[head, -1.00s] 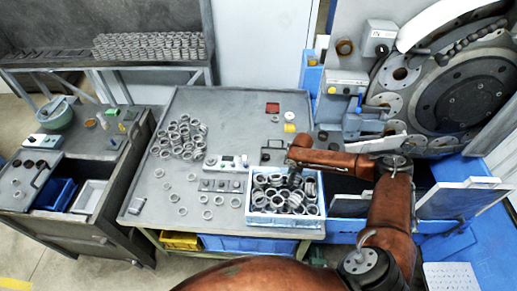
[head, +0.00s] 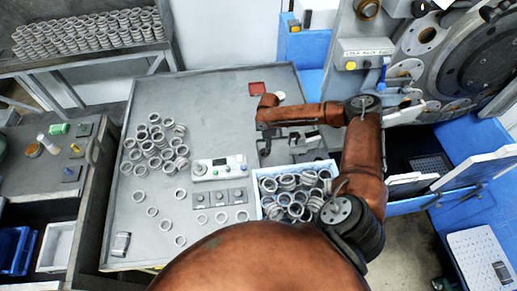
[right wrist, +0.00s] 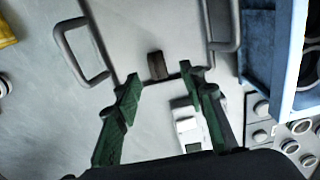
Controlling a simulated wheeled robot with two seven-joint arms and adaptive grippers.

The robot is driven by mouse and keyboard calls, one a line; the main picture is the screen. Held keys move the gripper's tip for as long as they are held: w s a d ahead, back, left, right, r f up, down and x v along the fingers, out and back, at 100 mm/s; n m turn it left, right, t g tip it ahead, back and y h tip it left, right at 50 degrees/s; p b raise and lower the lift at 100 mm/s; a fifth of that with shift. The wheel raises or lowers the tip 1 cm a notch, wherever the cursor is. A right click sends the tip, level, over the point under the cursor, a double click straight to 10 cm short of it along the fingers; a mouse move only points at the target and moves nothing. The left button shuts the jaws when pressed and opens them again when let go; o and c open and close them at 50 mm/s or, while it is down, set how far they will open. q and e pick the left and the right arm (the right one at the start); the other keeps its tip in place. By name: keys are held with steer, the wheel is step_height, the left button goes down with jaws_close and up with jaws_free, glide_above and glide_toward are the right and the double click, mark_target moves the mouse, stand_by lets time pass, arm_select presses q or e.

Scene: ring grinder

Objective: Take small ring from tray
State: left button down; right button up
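Several grey metal rings (head: 297,197) lie heaped in the blue-and-white tray (head: 335,167) at the front right of the table. In the right wrist view the tray's blue wall (right wrist: 258,45) is at the upper right, with dark rings (right wrist: 312,68) partly inside the frame. My right gripper (head: 264,147) is over the table, behind and left of the tray. In the right wrist view its green fingers (right wrist: 165,88) stand apart with no ring between them. My left gripper is out of view.
More loose rings (head: 155,146) lie on the left of the grey table (head: 215,98). A white control box (head: 219,168) and a plate with round knobs (head: 221,198) stand left of the tray. The grinder (head: 470,80) is at the right. The table's back left is clear.

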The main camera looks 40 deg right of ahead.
steer(key=shift+w+f, duration=0.2)
steer(key=shift+f, duration=0.8)
steer(key=shift+s+f, duration=0.1)
steer(key=shift+f, duration=0.6)
steer(key=f, duration=0.3)
steer(key=shift+d+f, duration=0.25)
steer(key=shift+f, duration=0.5)
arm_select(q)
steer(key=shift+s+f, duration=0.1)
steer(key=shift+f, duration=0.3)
arm_select(e)
steer(key=shift+c, duration=0.6)
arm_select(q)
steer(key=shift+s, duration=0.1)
arm_select(e)
jaws_close()
